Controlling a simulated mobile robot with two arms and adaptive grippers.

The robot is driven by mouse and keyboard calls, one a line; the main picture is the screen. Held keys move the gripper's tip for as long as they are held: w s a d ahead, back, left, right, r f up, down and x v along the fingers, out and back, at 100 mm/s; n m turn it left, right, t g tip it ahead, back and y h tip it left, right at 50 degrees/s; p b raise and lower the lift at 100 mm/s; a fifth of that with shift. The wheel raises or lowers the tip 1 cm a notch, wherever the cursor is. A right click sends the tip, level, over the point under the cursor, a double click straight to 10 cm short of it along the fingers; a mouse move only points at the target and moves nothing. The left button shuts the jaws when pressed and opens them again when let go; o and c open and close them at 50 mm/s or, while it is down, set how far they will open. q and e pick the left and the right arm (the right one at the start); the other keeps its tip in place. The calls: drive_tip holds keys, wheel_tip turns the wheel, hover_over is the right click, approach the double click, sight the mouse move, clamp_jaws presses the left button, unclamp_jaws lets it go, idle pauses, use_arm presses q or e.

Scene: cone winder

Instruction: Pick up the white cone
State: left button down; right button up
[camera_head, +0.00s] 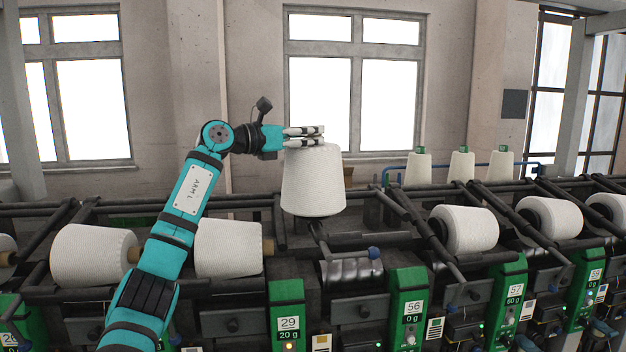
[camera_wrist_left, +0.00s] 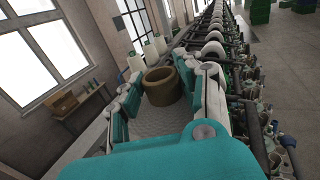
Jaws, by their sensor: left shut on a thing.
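The white cone (camera_head: 313,185) is a large wound yarn package in the middle of the head view. It hangs upright above the winder, narrower end up, with its lower edge over the machine's front part. My left gripper (camera_head: 304,136) is at the top of the cone, reaching in from the left, and is shut on it. In the left wrist view the gripper's fingers (camera_wrist_left: 165,95) stand on both sides of the cone's brown tube end (camera_wrist_left: 163,86). The white yarn (camera_wrist_left: 150,121) shows below the tube. My right gripper is not in view.
Other white cones lie on the winder at left (camera_head: 93,254), beside my arm (camera_head: 229,248) and at right (camera_head: 465,229). Three smaller cones (camera_head: 461,166) stand upright behind. Green numbered posts (camera_head: 287,315) line the front. Dark bars (camera_head: 400,215) run between stations. Windows and wall are behind.

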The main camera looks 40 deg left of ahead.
use_arm(q)
drive_tip(key=shift+r, duration=0.2)
drive_tip(key=shift+a, duration=0.1)
